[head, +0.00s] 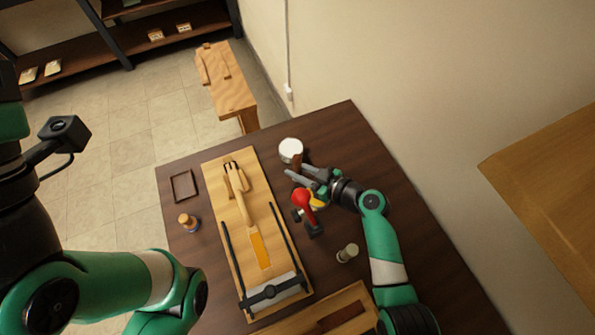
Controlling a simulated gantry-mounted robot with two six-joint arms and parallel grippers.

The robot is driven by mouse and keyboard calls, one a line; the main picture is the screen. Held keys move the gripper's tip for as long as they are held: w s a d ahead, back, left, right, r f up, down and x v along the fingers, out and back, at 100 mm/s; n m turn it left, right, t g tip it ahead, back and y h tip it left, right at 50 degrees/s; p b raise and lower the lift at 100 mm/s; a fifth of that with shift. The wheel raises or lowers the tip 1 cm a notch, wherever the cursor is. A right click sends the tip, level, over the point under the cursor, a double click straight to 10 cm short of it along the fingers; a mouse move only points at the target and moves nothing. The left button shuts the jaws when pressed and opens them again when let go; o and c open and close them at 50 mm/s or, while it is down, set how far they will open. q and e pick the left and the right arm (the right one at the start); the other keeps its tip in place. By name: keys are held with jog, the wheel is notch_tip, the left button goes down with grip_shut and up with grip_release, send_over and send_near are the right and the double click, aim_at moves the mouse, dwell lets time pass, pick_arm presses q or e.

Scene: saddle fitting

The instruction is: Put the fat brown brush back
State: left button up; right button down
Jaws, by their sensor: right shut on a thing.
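A small brown upright piece, which looks like the fat brown brush (298,160), shows between the fingers of my right gripper (302,177). The gripper is shut on it. The brush is right at the near side of a white round pot (290,147) at the back of the table; I cannot tell whether its lower end is inside the pot or in front of it. The gripper's fingers hide part of the brush. My left arm fills the left of the head view, but its gripper is out of view.
A red-headed tool (304,199) on a dark stand is just below the right gripper. A wooden board (216,185) with a clamped wooden piece lies mid-table. A small jar (347,253), an orange-topped bottle (187,222) and an empty dark tray (174,195) stand around. A wall rises at right.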

jog(key=shift+r, duration=0.1)
jog(key=shift+f, duration=0.2)
jog(key=c, duration=0.7)
grip_release()
jog(key=shift+r, duration=0.15)
jog(key=shift+d+r, duration=0.1)
jog(key=shift+r, duration=0.15)
jog(key=p+v, duration=0.6)
jog(key=p, duration=0.3)
jog(key=shift+s+d+r, duration=0.15)
jog(key=shift+d+r, duration=0.1)
jog(key=shift+s+d+p, duration=0.1)
jog(key=shift+d+p, duration=0.05)
jog(key=shift+p, duration=0.2)
jog(key=shift+s+d+f, duration=0.1)
jog(key=shift+f, duration=0.15)
jog(key=shift+r, duration=0.1)
